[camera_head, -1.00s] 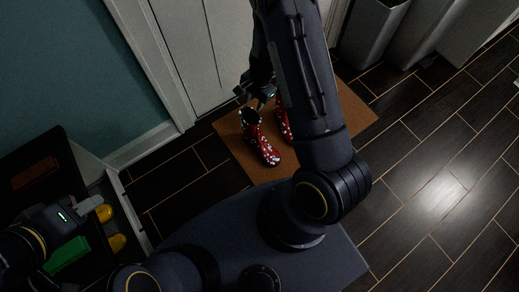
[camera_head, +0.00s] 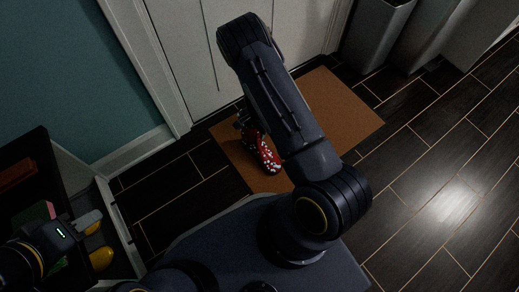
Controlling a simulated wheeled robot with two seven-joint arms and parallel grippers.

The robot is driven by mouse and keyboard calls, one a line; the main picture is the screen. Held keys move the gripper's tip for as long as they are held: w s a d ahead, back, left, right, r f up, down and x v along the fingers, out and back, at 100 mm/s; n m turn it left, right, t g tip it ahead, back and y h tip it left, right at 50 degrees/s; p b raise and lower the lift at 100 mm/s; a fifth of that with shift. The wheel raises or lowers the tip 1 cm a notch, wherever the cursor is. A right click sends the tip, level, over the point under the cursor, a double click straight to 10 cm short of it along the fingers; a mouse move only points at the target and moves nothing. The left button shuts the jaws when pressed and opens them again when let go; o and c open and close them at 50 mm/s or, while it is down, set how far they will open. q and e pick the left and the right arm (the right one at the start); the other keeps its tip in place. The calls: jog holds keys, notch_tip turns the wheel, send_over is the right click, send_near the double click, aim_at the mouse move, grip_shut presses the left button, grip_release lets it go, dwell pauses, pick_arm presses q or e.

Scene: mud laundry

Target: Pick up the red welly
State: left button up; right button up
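A red welly with white spots (camera_head: 265,158) stands on the brown doormat (camera_head: 338,100). Its foot and part of its shaft show; the rest is behind my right arm. My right gripper (camera_head: 243,124) is at the top of the welly's shaft, largely hidden by my own arm. I cannot tell whether its fingers are closed on the welly. The second welly is hidden now. My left gripper (camera_head: 86,220) is at the lower left, over a dark cabinet; its finger opening does not show clearly.
A pale door (camera_head: 190,45) and a teal wall (camera_head: 70,70) stand behind the mat. Grey bins (camera_head: 378,35) stand at the top right. The dark tiled floor (camera_head: 430,150) at the right is clear.

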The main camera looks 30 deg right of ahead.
grip_shut()
dwell(1.4)
